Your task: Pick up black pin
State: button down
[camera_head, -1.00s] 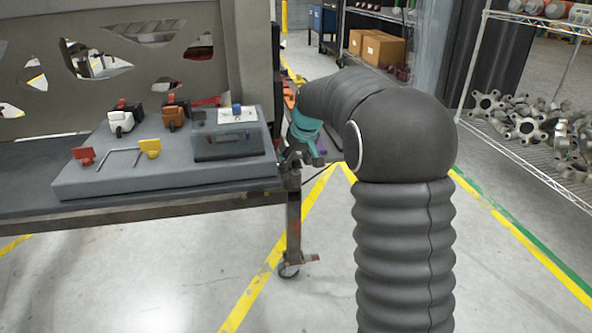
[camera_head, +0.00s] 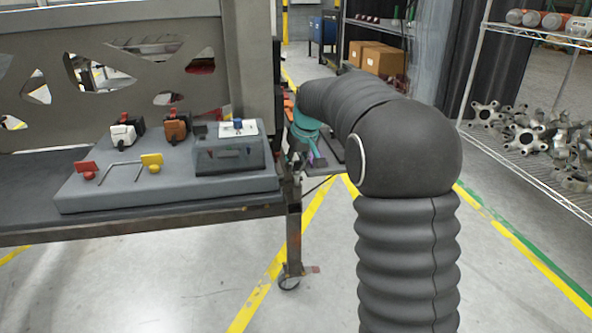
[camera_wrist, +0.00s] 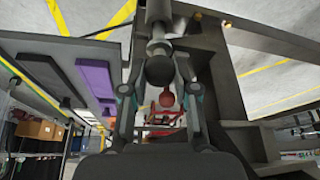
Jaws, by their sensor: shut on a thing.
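The black pin (camera_wrist: 159,68) shows in the wrist view as a dark rounded knob with a paler shaft above it. My gripper (camera_wrist: 159,58) has its two fingers on either side of this pin and is shut on it. In the head view my gripper (camera_head: 297,160) is at the right end of the bench, small and dark below the teal wrist part. The pin cannot be made out there.
A grey fixture block (camera_head: 110,190) with clamps, red and yellow knobs and a small box (camera_head: 228,155) stands on the bench left of my gripper. A purple piece (camera_wrist: 97,80) lies on a shelf to the left in the wrist view. Open floor lies in front.

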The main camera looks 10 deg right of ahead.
notch_tip(320, 180, up, 4)
jog(key=s+d, duration=0.2)
jog(key=s, duration=0.6)
jog(key=s+d+b, duration=0.1)
jog(key=s+d, duration=0.1)
jog(key=s, duration=0.7)
jog(key=shift+s+d+f, duration=0.15)
jog(key=shift+s+d, duration=0.05)
jog(key=shift+d, duration=0.1)
notch_tip(320, 180, up, 8)
jog(key=p, duration=0.6)
dwell(0.3)
